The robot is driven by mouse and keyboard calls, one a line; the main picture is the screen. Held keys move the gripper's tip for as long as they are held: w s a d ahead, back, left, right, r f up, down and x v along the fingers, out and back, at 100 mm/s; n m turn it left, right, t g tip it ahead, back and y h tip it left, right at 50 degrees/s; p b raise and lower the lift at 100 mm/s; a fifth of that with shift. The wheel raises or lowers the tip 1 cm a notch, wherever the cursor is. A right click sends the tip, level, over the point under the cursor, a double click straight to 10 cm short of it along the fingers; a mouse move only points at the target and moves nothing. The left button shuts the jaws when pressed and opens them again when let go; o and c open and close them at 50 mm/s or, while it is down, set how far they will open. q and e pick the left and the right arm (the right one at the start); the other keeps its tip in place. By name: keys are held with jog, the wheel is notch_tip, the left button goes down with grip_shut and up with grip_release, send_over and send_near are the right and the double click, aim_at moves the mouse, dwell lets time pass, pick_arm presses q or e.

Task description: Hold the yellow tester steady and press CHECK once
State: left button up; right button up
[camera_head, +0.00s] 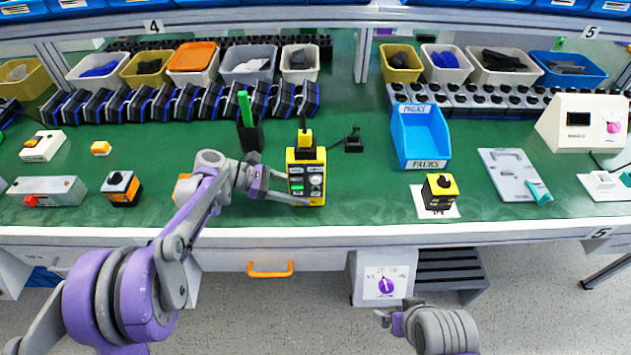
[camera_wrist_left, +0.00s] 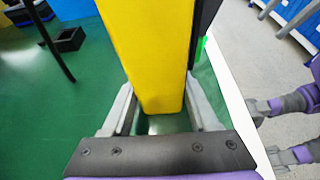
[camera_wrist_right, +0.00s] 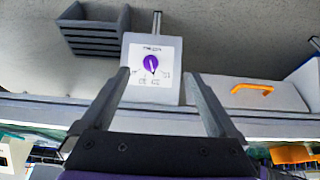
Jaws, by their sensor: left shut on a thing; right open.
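The yellow tester (camera_head: 307,160) stands upright on the green bench top, with a black face bearing a small green patch, a red one and pale round parts. Its lettering is too small to read, so I cannot tell which part is CHECK. My left gripper (camera_head: 290,194) comes in from the left and is shut on the tester's lower body. In the left wrist view the yellow side (camera_wrist_left: 150,50) lies between the two fingers. My right gripper (camera_wrist_right: 157,78) is open and empty, low in front of the bench, away from the tester and facing a panel with a purple knob (camera_wrist_right: 152,64).
A black cup with a green pen (camera_head: 245,108) stands just left of the tester. A small black block (camera_head: 353,141) lies right of it. A blue PACKS bin (camera_head: 420,138) and a yellow-black switch box (camera_head: 440,190) stand further right.

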pick_arm(q)
jog(key=c, duration=0.3)
pick_arm(e)
grip_shut()
dwell(0.3)
dwell(1.2)
